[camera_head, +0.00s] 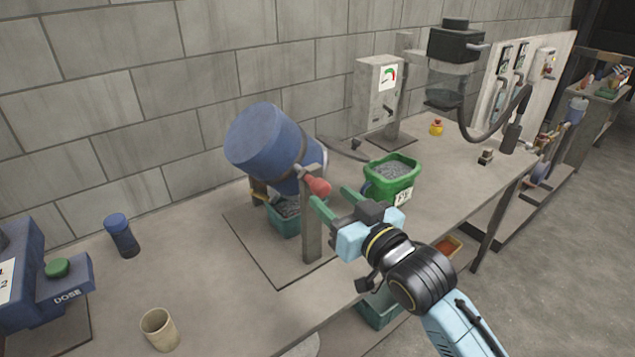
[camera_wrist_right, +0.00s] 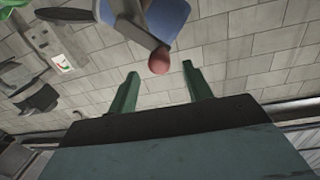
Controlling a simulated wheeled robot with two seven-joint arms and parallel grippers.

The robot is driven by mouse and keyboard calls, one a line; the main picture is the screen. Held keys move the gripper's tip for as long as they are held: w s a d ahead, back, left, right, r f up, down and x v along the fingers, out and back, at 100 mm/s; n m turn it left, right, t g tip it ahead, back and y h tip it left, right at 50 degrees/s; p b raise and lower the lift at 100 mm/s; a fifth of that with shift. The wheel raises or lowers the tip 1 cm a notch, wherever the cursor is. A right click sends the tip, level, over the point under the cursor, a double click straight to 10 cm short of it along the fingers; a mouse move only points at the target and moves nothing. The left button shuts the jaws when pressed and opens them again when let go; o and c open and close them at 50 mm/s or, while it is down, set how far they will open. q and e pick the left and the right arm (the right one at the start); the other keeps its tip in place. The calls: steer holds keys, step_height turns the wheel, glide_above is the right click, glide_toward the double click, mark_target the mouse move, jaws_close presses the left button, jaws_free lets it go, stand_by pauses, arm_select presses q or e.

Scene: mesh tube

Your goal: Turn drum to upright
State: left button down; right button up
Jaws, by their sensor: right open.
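The blue drum (camera_head: 265,143) hangs tilted on its stand (camera_head: 312,215), its blue end pointing up and to the left. A red knob (camera_head: 318,186) sticks out from the stand on the drum's near side. My right gripper (camera_head: 332,204) is open, with its green fingers close to the red knob. In the right wrist view the knob (camera_wrist_right: 161,61) shows just beyond the fingertips (camera_wrist_right: 160,78), roughly between them and apart from them. Part of the drum (camera_wrist_right: 165,20) shows behind it. My left gripper is not in view.
A teal bin (camera_head: 284,222) of grey pieces sits under the drum. A green bin (camera_head: 391,178) of grey pieces stands to its right. A dosing machine (camera_head: 40,275), a dark blue cylinder (camera_head: 122,236) and a beige cup (camera_head: 159,329) stand at left. A gauge box (camera_head: 377,98) stands behind.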

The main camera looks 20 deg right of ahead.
mark_target(325, 192)
steer(key=x, duration=0.6)
steer(key=shift+f, duration=0.1)
jaws_close()
